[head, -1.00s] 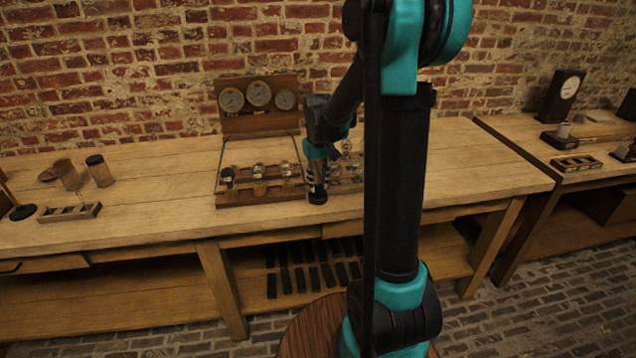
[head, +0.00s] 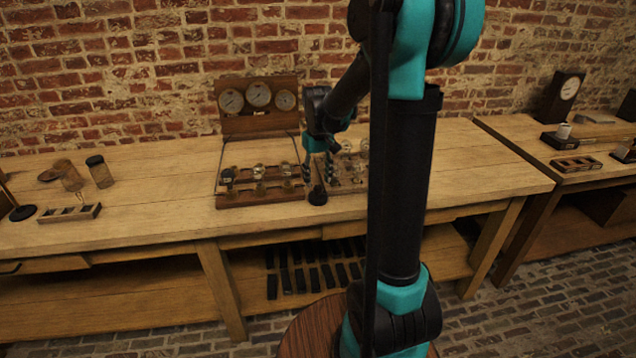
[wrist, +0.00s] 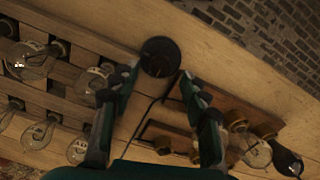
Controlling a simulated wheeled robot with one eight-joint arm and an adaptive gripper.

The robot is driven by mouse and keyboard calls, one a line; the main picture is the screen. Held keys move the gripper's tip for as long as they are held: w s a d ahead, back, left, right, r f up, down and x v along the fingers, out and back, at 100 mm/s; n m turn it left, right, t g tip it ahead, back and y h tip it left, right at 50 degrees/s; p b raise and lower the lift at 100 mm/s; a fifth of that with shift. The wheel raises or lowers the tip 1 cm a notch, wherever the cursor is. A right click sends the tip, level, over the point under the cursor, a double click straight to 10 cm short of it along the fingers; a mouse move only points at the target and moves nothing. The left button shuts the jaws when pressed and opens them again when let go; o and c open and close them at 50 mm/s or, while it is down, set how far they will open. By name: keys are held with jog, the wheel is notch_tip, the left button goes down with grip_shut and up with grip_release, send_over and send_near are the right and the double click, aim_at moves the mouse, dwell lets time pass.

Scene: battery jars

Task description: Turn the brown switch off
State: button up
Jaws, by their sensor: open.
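A small round black piece with a darker middle (head: 318,196) sits on the bench between two wooden boards. It also shows in the wrist view (wrist: 160,56), just beyond my fingertips. I cannot make out a brown colour on it, nor tell whether it is the brown switch or which way a lever points. My gripper (head: 318,170) points down just above it. In the wrist view my gripper (wrist: 160,75) has its two fingers apart with nothing held between them. The fingertips flank the near side of the round piece; contact cannot be told.
The left board (head: 262,198) carries several glass jars or bulbs. The right board (wrist: 185,108) has brass-coloured knobs and bulbs close to my fingers. A gauge panel (head: 258,123) stands behind. Brown jars (head: 101,172) stand on the left; the bench front (head: 150,212) is clear.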

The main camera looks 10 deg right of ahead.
aim_at(318, 186)
notch_tip(318, 186, up, 10)
jog(key=shift+f, duration=0.2)
jog(key=shift+s, duration=0.1)
